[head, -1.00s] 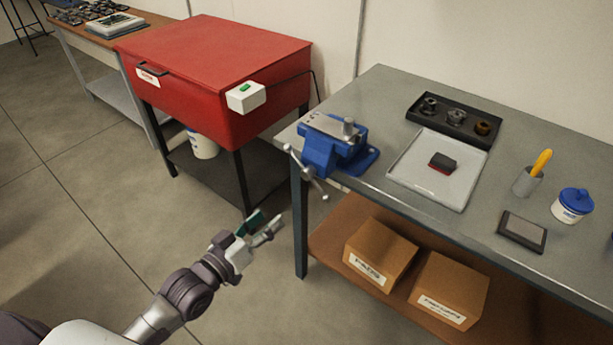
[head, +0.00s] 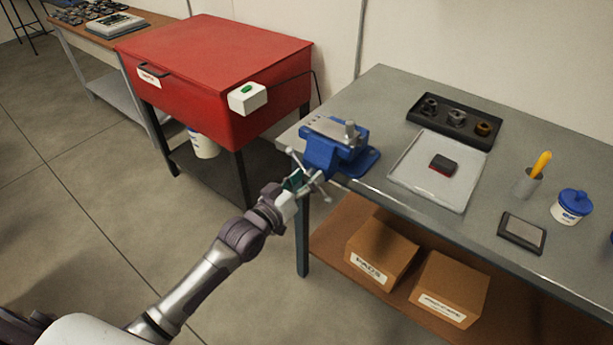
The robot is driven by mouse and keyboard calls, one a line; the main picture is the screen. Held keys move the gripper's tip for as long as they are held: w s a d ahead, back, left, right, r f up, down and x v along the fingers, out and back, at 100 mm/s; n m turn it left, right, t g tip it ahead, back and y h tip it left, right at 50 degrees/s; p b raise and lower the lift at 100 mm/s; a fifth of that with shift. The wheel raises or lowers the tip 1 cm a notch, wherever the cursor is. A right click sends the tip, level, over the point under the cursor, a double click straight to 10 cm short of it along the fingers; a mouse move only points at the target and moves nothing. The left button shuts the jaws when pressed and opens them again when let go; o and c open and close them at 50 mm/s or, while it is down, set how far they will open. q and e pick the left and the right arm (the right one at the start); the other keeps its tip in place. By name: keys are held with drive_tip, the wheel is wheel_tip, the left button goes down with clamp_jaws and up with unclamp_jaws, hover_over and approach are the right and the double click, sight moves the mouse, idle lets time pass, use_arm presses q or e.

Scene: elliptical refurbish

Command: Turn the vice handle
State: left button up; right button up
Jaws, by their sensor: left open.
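A blue vice (head: 338,150) is fixed at the left front corner of the grey workbench. Its metal handle (head: 291,153) is a bar with knobbed ends, slanting down to the right in front of the vice. My left gripper (head: 307,180) is open and sits at the handle, its fingers overlapping the bar in the picture. I cannot tell whether the fingers touch the bar. The gripper hides part of the bar's middle. My right gripper is not in view.
The workbench (head: 395,95) carries a tray with a dark block (head: 442,165), a black parts holder (head: 454,121), a cup, a blue-lidded jar (head: 572,206) and a dark pad (head: 522,233). Cardboard boxes (head: 381,254) stand on the shelf below. A red cabinet (head: 215,80) stands left.

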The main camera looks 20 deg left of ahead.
use_arm(q)
drive_tip(key=shift+w, duration=0.1)
drive_tip(key=shift+c, duration=0.5)
clamp_jaws()
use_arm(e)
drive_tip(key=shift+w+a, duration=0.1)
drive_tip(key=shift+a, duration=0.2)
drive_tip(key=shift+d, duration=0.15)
